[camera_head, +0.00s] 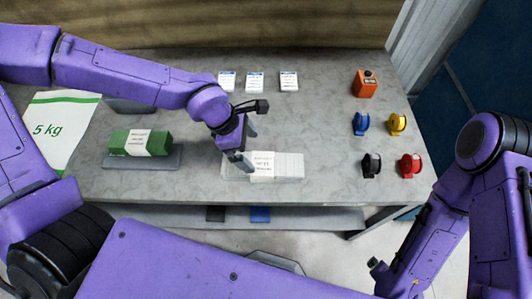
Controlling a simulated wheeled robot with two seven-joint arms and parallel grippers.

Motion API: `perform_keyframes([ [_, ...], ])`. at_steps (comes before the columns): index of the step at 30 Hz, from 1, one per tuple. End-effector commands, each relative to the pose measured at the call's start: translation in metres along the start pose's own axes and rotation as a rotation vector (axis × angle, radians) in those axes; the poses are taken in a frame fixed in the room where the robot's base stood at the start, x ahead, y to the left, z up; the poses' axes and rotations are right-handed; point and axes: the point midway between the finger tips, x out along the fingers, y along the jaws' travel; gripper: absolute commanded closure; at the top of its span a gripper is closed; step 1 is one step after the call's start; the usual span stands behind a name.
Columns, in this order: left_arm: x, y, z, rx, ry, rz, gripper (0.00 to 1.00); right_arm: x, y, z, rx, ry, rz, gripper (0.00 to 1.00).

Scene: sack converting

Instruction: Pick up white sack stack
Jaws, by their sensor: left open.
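The white sack stack (289,165) lies near the front edge of the grey table, with a printed white band (262,166) around its left part. It seems to rest in a shallow clear tray. My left gripper (246,148) points down at the left end of the stack and is open. One finger shows at the tray's left end; the other is partly hidden, so contact with the stack cannot be told. My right gripper (378,268) hangs low at the lower right, off the table, and its jaws are not clear.
A green banded stack (127,142) lies on a grey tray (118,163) at the left, beside a 5 kg sack (60,120). Small white label packs (255,82) stand at the back. An orange device (365,84) and several coloured tape rolls (397,124) stand at the right.

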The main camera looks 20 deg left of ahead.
Motion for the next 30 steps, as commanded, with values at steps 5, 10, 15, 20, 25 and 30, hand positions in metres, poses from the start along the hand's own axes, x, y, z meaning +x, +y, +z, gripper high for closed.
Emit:
perform_keyframes([
  [5, 0.034, -0.001, -0.006, -0.008, 0.006, 0.0, 0.0, 0.007, 0.0, 0.004, 0.0, -0.002, 0.001, 0.0],
  [10, 0.052, -0.001, -0.006, -0.009, 0.006, 0.002, 0.0, 0.009, 0.0, 0.004, 0.0, -0.001, 0.001, 0.0],
  [15, 0.083, -0.001, -0.004, -0.006, 0.007, 0.0, 0.0, 0.012, -0.001, 0.006, 0.0, -0.001, 0.001, 0.0],
  [20, 0.095, 0.0, -0.002, -0.008, 0.003, 0.001, 0.0, 0.014, -0.001, 0.006, 0.0, -0.001, 0.001, 0.0],
  [25, 0.095, 0.0, -0.002, -0.008, 0.001, 0.001, 0.0, 0.013, -0.001, 0.006, 0.0, -0.001, 0.001, 0.0],
  [30, 0.095, 0.0, -0.002, -0.008, 0.001, 0.001, 0.52, 0.013, -0.001, 0.006, 0.0, -0.001, 0.001, 0.0],
])
